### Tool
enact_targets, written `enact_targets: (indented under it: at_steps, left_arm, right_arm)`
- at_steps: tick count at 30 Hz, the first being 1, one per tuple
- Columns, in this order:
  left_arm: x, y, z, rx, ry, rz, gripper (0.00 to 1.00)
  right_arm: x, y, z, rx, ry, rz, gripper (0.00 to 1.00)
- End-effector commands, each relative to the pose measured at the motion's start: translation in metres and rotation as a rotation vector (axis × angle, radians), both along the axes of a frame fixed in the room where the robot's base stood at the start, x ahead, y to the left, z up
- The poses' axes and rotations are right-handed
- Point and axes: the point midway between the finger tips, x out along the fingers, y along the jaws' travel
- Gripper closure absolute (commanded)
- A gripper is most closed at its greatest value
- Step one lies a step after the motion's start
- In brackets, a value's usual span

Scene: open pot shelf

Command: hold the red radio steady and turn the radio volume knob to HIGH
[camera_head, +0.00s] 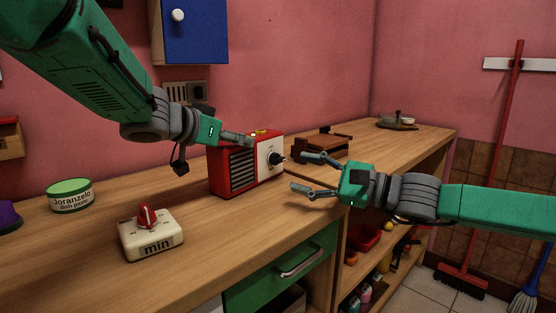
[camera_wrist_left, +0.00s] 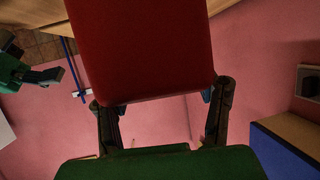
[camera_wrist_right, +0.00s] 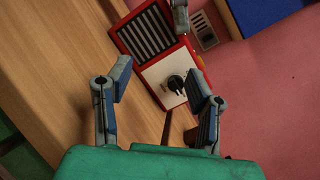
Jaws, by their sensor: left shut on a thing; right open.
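The red radio (camera_head: 233,173) stands upright on the wooden counter, with a dark speaker grille and a white front panel. Its black volume knob (camera_head: 276,158) sticks out from the white panel; the knob also shows in the right wrist view (camera_wrist_right: 176,83). My left gripper (camera_head: 246,140) is shut on the radio at its top rear; the radio's red body fills the middle of the left wrist view (camera_wrist_left: 142,50). My right gripper (camera_head: 306,173) is open and empty, its fingers pointing at the knob and apart from it. The knob's setting is too small to read.
A white timer (camera_head: 150,240) with a red dial stands on the counter at front left, near a green-lidded tub (camera_head: 70,197). A brown wooden object (camera_head: 320,143) stands behind my right gripper. A green drawer (camera_head: 282,272) is below the counter edge.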

Motion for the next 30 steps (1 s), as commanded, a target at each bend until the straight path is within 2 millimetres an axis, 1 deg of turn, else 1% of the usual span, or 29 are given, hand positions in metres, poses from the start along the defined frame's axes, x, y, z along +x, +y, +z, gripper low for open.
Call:
enact_targets:
  at_steps: [1,8,12,18,25,28,30]
  left_arm:
    - [-0.001,0.0,-0.009,0.005,0.016,0.001,0.97]
    - [-0.001,0.0,-0.01,0.005,0.017,0.002,0.97]
    - [-0.001,0.0,-0.011,0.006,0.018,0.002,0.97]
    - [-0.001,0.001,-0.011,0.007,0.017,0.003,0.97]
    - [-0.001,0.001,-0.011,0.007,0.018,0.003,0.97]
    - [-0.001,0.001,-0.011,0.007,0.018,0.003,0.97]
    - [-0.001,0.001,-0.011,0.007,0.018,0.003,0.97]
  right_arm:
    - [-0.001,0.001,0.002,0.022,0.048,0.003,0.53]
    - [0.001,-0.003,0.005,0.134,0.296,-0.028,0.53]
    - [0.007,-0.011,0.003,0.203,0.444,-0.075,0.53]
    - [0.019,-0.027,-0.001,0.288,0.611,-0.158,0.53]
    - [0.027,-0.038,-0.006,0.339,0.705,-0.218,0.53]
    - [0.031,-0.036,-0.007,0.344,0.715,-0.225,0.53]
    - [0.036,-0.029,-0.007,0.345,0.716,-0.225,0.53]
